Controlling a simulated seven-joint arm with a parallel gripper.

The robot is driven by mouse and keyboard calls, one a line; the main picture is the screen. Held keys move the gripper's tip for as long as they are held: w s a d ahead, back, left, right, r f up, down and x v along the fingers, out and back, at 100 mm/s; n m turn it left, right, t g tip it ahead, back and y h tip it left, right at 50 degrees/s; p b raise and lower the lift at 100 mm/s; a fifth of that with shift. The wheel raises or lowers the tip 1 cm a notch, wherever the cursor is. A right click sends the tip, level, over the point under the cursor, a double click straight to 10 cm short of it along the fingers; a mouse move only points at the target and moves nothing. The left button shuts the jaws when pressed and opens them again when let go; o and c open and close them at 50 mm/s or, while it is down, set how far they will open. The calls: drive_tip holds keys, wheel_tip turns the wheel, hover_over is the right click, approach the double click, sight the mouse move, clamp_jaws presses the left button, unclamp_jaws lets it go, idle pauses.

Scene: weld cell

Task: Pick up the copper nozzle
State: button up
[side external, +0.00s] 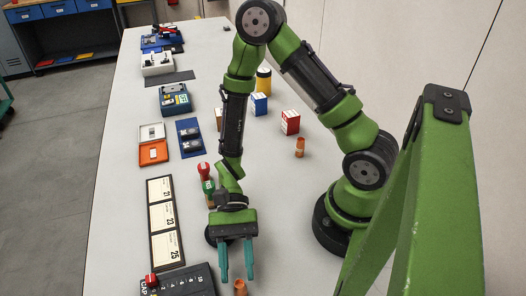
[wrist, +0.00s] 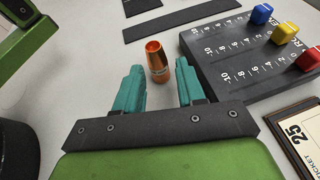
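A copper nozzle (side external: 240,287) stands on the table at the bottom edge of the side external view, partly cut off by the frame. A second copper-coloured piece (side external: 299,147) stands farther back near my base.
A dark panel with numbered scales (wrist: 255,50) and coloured sliders lies close to the right of the nozzle in the wrist view. A ticket board (side external: 165,222) lies left of my gripper. Red and green bottles (side external: 206,185) stand behind it. Boxes (side external: 290,122) stand farther back.

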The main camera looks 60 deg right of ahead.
sight(240, 290)
drive_tip(key=shift+x, duration=3.05)
drive_tip(key=shift+s+r, duration=0.15)
drive_tip(key=shift+r, duration=0.05)
drive_tip(key=shift+c, duration=0.4)
drive_tip(key=c, duration=0.6)
drive_tip(key=shift+c, duration=0.2)
drive_tip(key=shift+r, duration=0.1)
